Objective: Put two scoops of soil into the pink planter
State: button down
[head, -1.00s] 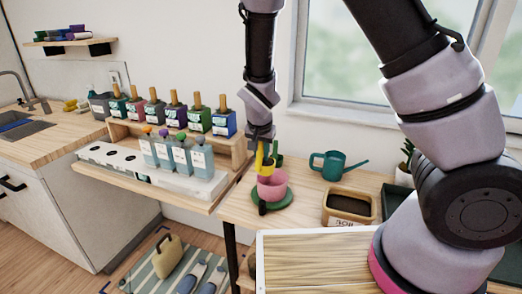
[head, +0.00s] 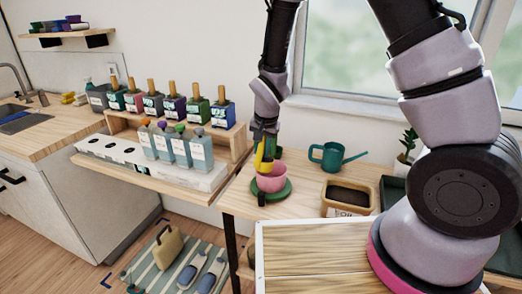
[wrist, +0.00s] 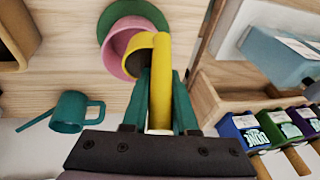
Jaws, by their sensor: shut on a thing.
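My gripper (head: 264,139) is shut on the yellow scoop (head: 264,159); its fingers also show in the wrist view (wrist: 160,103). The scoop (wrist: 161,75) is at the pink planter (head: 272,180), its bowl over the planter's opening and tilted. The bowl's inside looks dark; whether that is soil or shadow I cannot tell. The pink planter (wrist: 113,52) stands on a green saucer (head: 284,193), and the scoop hides part of its inside. The soil bin (head: 347,198), a tan box with dark soil, stands to the right of the planter on the wooden table.
A teal watering can (head: 330,156) stands behind the planter and bin. A rack (head: 150,170) of bottles and labelled boxes is on the left. A wood-topped white-edged surface (head: 312,250) lies in front. A dark green tray (head: 393,190) is at the right.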

jog(key=shift+w+d+r+g+y, duration=0.3)
jog(key=shift+g+y, duration=0.1)
jog(key=shift+y, duration=0.2)
jog(key=shift+d+y, duration=0.1)
jog(key=shift+y, duration=0.2)
jog(key=shift+g, duration=0.3)
jog(key=shift+w+d+m+g+y, duration=0.35)
jog(key=shift+g+y, duration=0.25)
jog(key=shift+y, duration=0.4)
jog(key=shift+w+d+g+y, duration=0.35)
jog(key=shift+d+g+y, duration=0.25)
jog(key=shift+y, duration=0.4)
jog(key=shift+w+d+f+m+g+y, duration=0.25)
jog(key=shift+g+y, duration=0.3)
jog(key=shift+y, duration=0.15)
jog(key=shift+w+d+f+m+g+y, duration=0.1)
jog(key=shift+w+d+f+g+y, duration=0.15)
jog(key=shift+g+y, duration=0.35)
jog(key=shift+w+d+f+m+g+y, duration=0.25)
jog(key=shift+g+y, duration=0.2)
jog(key=shift+y, duration=0.35)
jog(key=shift+r, duration=0.1)
